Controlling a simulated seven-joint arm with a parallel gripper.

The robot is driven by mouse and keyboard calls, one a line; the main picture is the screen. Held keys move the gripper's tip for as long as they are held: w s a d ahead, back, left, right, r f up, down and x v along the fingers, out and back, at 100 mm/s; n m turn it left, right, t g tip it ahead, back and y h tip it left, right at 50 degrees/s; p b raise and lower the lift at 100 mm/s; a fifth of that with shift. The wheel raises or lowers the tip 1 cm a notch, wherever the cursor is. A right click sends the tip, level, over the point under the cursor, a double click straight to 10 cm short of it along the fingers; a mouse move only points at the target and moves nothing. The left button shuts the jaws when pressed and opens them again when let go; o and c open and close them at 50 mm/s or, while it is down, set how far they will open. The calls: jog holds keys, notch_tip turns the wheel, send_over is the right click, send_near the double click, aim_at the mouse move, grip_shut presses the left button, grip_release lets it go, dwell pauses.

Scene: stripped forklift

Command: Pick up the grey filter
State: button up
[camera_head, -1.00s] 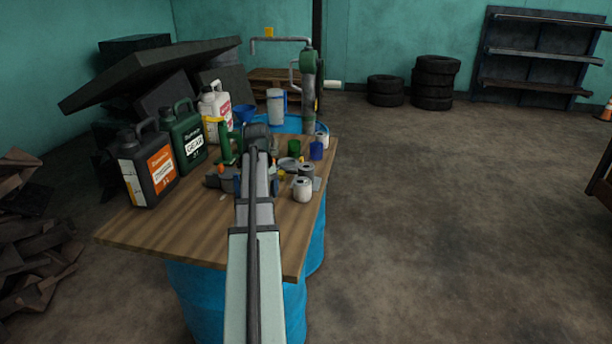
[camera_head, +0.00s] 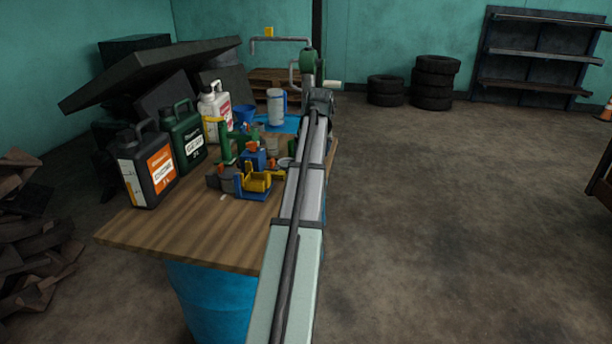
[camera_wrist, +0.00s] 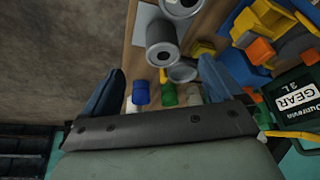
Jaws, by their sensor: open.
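The grey filter (camera_wrist: 163,50) shows in the wrist view as a grey cylinder with a dark round hole in its top. It stands on the wooden table (camera_wrist: 143,22), just beyond my fingertips and roughly centred between them. My gripper (camera_wrist: 160,68) is open, with its two blue-grey fingers spread and nothing held. A paler whitish filter (camera_wrist: 181,6) is beside the grey one at the top edge. In the head view my arm hides the grey filter and the fingers cannot be made out.
A small grey cup (camera_wrist: 183,71) sits close to the filter. Blue (camera_wrist: 140,93) and green (camera_wrist: 168,94) containers lie between the fingers in view. Blue and yellow parts (camera_head: 254,183) and several jugs (camera_head: 147,170) stand left of my arm. The table's front left is clear.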

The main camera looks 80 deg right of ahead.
jog(key=x, duration=0.4)
jog(key=d+x, duration=0.1)
jog(key=x, duration=0.3)
jog(key=shift+d+r, duration=0.1)
jog(key=shift+d, duration=0.05)
jog(key=shift+w+x, duration=0.25)
jog(key=shift+x, duration=1.05)
jog(key=shift+w+x, duration=0.25)
jog(key=shift+x, duration=1.05)
jog(key=shift+s+r, duration=0.1)
jog(key=shift+c, duration=0.2)
jog(key=c, duration=1.2)
jog(key=shift+r, duration=0.1)
